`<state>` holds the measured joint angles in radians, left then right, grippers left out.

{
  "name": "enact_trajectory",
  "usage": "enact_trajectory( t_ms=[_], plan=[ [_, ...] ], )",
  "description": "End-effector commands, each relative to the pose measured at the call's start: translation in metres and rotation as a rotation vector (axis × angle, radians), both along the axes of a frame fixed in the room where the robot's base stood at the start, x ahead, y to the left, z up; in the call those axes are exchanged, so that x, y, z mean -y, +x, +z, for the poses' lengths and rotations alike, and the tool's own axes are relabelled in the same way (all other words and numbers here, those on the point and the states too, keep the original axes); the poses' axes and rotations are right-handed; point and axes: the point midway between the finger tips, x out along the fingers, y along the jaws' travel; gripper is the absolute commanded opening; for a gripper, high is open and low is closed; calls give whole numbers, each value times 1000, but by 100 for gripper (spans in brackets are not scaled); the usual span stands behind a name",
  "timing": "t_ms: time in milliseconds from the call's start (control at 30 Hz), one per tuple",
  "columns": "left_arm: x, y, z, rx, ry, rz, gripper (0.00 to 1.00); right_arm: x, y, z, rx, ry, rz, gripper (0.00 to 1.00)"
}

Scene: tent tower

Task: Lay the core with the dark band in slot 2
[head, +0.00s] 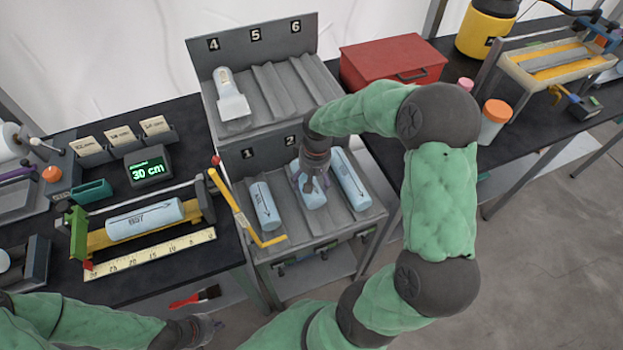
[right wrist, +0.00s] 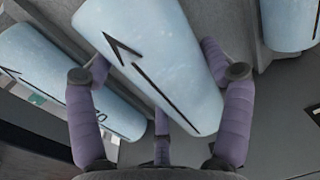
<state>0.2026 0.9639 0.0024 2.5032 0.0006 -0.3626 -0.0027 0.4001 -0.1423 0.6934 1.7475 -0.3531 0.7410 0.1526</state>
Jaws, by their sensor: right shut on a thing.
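A pale blue core (head: 308,196) with a black arrow lies in or just above slot 2 of the lower rack (head: 356,222); I cannot tell if it touches the floor of the slot. My right gripper (head: 311,182) is over it from above, shut on it. In the right wrist view the fingers (right wrist: 160,82) are around this core (right wrist: 150,50). No dark band shows on the part I see; the gripper hides some of it. My left gripper (head: 211,326) is low at the left, away from the rack, its jaws too small to read.
Blue cores lie on either side, in slot 1 (head: 264,206) and the rightmost lower slot (head: 350,180). A yellow bar (head: 236,207) stands at the rack's left. Another core (head: 144,219) lies in the measuring cradle. A pale piece (head: 231,98) is in slot 4; slots 5 and 6 look empty.

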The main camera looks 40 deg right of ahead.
Motion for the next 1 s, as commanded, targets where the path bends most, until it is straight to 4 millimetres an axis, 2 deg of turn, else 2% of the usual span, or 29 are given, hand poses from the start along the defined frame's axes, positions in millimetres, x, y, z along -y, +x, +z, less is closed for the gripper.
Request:
enact_trajectory(
  t_ms=[500,1000],
  plan=[
    [0,0,-24,0,0,0,0,0,0,-35,1,0,-1,21],
    [0,0,-26,0,0,0,0,0,0,-40,1,0,0,21]
  ],
)
